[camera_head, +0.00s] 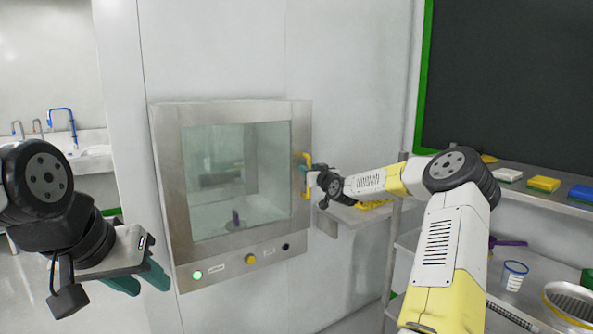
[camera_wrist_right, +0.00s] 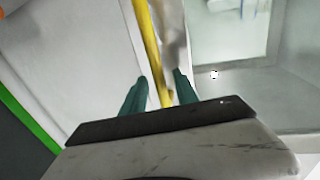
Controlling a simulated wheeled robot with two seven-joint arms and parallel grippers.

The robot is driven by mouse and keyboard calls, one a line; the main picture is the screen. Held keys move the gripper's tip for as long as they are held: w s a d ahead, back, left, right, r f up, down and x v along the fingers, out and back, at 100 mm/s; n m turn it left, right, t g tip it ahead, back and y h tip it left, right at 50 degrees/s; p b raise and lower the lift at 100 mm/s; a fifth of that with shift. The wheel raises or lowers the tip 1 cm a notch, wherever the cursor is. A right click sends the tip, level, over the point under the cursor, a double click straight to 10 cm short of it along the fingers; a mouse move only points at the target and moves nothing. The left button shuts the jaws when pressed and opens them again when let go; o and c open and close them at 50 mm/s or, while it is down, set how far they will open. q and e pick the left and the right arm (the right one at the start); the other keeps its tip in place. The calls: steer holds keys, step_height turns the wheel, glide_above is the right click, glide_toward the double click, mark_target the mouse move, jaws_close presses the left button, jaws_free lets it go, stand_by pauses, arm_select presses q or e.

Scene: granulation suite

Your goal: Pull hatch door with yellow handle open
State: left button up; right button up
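The hatch door (camera_head: 170,175) has a metal frame around a glass pane and looks closed in the head view. Its yellow handle (camera_head: 308,159) stands upright on the door's right edge. In the right wrist view the yellow handle (camera_wrist_right: 151,50) runs down between the two green fingers. My right gripper (camera_head: 306,178) is at the handle; in the wrist view its fingers (camera_wrist_right: 160,90) are apart, with gaps beside the handle. My left gripper (camera_head: 140,280) is at the lower left, away from the door, with its green fingers apart and empty.
A panel under the pane has a lit green button (camera_head: 197,275) and a yellow knob (camera_head: 250,259). A small metal shelf (camera_head: 345,216) juts out right of the hatch, beneath my right arm. A rack (camera_head: 520,255) with a cup and a sieve stands at the right.

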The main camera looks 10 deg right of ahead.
steer(key=shift+w+a, duration=0.1)
steer(key=shift+w, duration=0.3)
jaws_close()
stand_by(1.2)
